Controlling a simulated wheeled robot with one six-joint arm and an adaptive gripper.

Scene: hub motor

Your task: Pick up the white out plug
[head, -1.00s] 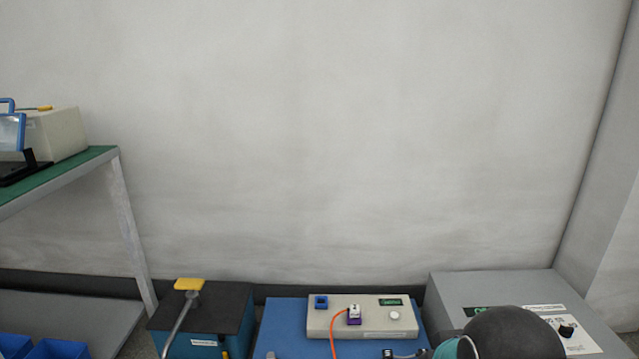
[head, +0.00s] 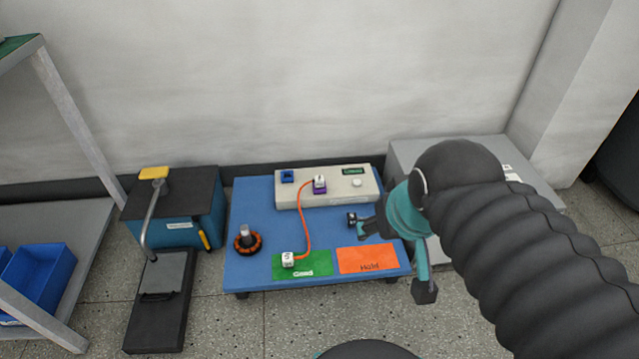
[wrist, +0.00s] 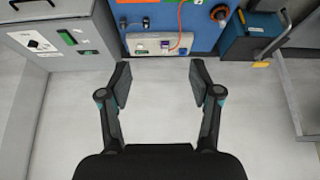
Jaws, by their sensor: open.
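Two white plugs sit at the ends of one orange cable (head: 307,222). One white plug (head: 319,181) is in the purple socket (head: 320,190) of the cream tester box; it also shows in the wrist view (wrist: 165,43). The other white plug (head: 287,259) lies on the green "Good" mat (head: 315,264). I cannot read which is marked out. My gripper (head: 394,262) is open and empty, to the right of both plugs near the orange "Hold" mat (head: 366,260).
The cream tester box (head: 290,200) stands at the back of the blue table (head: 262,215). A motor part with a copper ring (head: 248,241) is at left, beside a blue-black press (head: 178,225). A grey cabinet (head: 440,150) stands at right. A small black connector (head: 352,218) lies near my gripper.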

